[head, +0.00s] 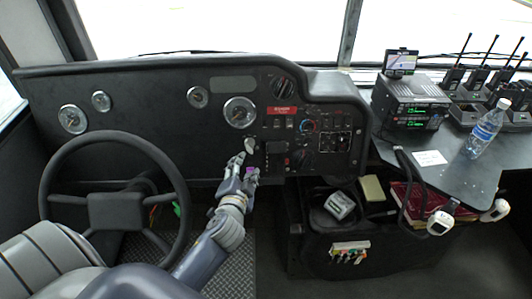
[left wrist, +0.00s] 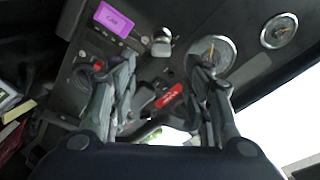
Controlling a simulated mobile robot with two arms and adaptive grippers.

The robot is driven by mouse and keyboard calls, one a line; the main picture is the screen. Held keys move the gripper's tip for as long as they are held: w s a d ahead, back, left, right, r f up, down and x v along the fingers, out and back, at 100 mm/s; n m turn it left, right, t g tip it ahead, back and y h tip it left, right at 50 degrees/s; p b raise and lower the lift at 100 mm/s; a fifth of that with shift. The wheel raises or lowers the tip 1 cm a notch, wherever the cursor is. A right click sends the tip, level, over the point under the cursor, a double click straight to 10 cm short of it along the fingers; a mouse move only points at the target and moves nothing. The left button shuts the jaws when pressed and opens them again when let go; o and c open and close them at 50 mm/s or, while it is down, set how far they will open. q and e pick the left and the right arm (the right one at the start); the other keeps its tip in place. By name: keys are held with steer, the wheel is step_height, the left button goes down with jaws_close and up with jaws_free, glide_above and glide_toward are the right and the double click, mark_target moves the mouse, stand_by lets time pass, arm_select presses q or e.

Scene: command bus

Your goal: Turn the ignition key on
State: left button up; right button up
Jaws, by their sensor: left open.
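A grey metal ignition piece, with what looks like the key, shows on the dashboard (head: 200,150) in the head view (head: 249,145) and between and beyond the fingers in the left wrist view (left wrist: 162,42). A purple tag (left wrist: 117,20) with writing is beside it; it also shows in the head view (head: 252,171), partly behind my gripper. My left gripper (head: 241,164) is just in front of the panel, right of the steering wheel. In the left wrist view its fingers (left wrist: 162,75) are apart with nothing between them. I cannot tell whether they touch the panel.
The steering wheel (head: 66,168) stands close left of my left arm. Gauges, switches and knobs (head: 284,87) sit around the gripper. A side desk (head: 450,172) holds a radio unit (head: 405,105), a water bottle (head: 484,131) and handheld radios. A black bin (head: 300,255) stands below.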

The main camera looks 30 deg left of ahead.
mark_target(249, 148)
arm_select(q)
steer(key=x, duration=1)
steer(key=shift+w+a+f, duration=0.1)
steer(key=shift+w+a, duration=0.15)
steer(key=shift+w, duration=0.1)
jaws_close()
